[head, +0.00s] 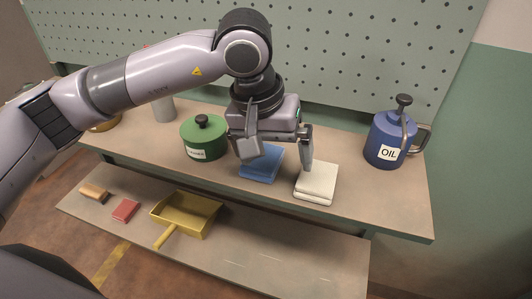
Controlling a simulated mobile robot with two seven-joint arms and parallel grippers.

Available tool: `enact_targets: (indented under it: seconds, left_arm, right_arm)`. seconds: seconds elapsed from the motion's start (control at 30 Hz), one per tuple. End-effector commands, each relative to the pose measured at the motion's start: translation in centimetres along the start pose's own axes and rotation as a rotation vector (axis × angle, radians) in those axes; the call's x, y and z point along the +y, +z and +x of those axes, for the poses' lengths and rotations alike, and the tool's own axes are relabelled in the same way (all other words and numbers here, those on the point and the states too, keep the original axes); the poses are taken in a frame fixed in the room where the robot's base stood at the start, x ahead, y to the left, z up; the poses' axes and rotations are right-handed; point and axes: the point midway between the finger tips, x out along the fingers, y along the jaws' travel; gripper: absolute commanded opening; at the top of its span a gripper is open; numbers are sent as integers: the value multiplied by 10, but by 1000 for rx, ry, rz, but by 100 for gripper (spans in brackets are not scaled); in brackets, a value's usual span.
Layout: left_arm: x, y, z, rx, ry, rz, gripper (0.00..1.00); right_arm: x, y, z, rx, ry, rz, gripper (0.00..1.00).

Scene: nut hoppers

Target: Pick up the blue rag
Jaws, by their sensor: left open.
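The blue rag (262,165) lies folded flat on the upper shelf of the bench. My left gripper (277,160) is open and hangs over the blue rag, with one finger to the rag's left and the other toward its right, near the white rag. The fingers hide part of the blue rag's back and left side. I cannot tell how high the fingertips are above it. My right gripper is not in view.
A folded white rag (316,182) lies right of the blue rag. A green lidded pot (203,140) stands to the left, a blue OIL can (385,143) to the right. A pegboard (345,50) rises behind. A yellow dustpan (186,213) lies on the lower shelf.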

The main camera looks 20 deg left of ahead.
Motion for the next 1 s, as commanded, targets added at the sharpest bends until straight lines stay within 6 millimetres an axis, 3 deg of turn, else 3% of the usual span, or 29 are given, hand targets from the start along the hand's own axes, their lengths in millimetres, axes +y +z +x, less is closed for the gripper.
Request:
enact_targets:
  seconds: [0.1,0.23,0.7,1.0]
  left_arm:
    - [-18,-16,-14,76,-101,47,100]
    - [-28,-23,-17,105,-151,68,100]
    - [-42,-30,40,105,-154,70,100]
    - [-43,-31,49,108,-152,71,100]
  right_arm:
    - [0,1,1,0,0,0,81]
    - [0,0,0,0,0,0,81]
    - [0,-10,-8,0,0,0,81]
    - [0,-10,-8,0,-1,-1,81]
